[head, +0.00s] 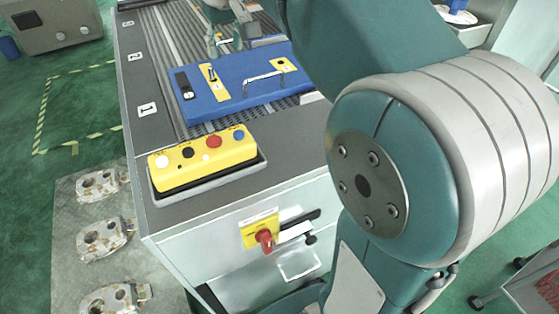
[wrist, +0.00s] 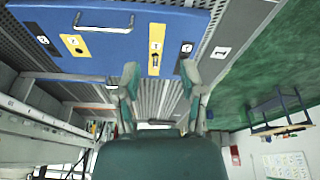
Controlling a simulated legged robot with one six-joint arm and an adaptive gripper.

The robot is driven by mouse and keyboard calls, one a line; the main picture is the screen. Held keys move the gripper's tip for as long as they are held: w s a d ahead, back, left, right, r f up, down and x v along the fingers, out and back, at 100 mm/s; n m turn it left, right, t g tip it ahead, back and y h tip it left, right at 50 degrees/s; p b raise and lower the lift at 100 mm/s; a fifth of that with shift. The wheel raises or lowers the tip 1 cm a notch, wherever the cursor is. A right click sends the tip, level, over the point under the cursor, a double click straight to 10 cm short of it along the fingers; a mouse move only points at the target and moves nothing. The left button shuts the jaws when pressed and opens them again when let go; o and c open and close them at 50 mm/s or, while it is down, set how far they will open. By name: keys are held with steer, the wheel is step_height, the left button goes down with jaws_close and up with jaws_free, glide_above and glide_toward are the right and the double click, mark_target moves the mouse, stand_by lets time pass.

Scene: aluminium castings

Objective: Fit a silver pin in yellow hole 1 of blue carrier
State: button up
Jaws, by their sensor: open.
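The blue carrier (head: 235,95) lies flat on the conveyor, with a silver handle on top. It also fills the upper part of the wrist view (wrist: 115,62). A yellow plate (head: 220,92) near its left end bears a small dark and silvery detail; I cannot tell whether this is a pin or a hole. A second yellow plate (head: 283,66) at the right has a dark round spot. No silver pin can be made out for certain. My gripper (wrist: 160,84) is open, with nothing visible between its fingers. In the head view it (head: 227,42) is beyond the carrier's far edge.
A yellow button box (head: 203,166) stands at the conveyor's near end, above a red switch (head: 265,241). Numbered labels line the conveyor's left side. Several castings (head: 104,241) lie on a floor plate at lower left. My arm covers much of the right side.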

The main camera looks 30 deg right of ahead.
steer(key=shift+m+t, duration=0.4)
steer(key=shift+t, duration=0.3)
steer(key=s+f, duration=0.1)
steer(key=s, duration=0.2)
steer(key=s+f, duration=0.2)
steer(key=s, duration=0.2)
steer(key=s+f, duration=0.2)
steer(key=s, duration=0.2)
steer(key=s+f+t, duration=0.1)
steer(key=s+f, duration=0.9)
steer(key=shift+s+f+m, duration=0.15)
steer(key=shift+s+m, duration=0.1)
steer(key=shift+m, duration=0.15)
